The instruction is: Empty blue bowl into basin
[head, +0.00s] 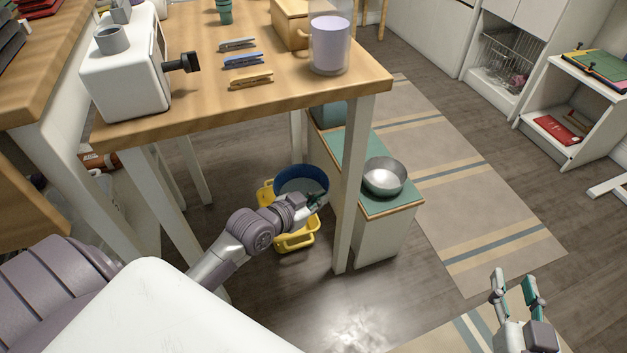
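The blue bowl (301,174) is under the wooden table, over the far part of the yellow basin (300,239). Its dark blue rim and paler inside show; what it contains is too small to tell. The basin is low near the floor, partly hidden by the bowl and my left arm. My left gripper (316,199) is at the bowl's near right rim and appears shut on it. My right gripper (515,285) is open and empty at the lower right, well away from the bowl and basin.
The wooden table (215,112) and its front leg (352,190) stand close to my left arm. A metal bowl (384,177) sits on a low green-topped cabinet (350,158) right of the basin. Floor and a striped rug (455,170) are clear to the right.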

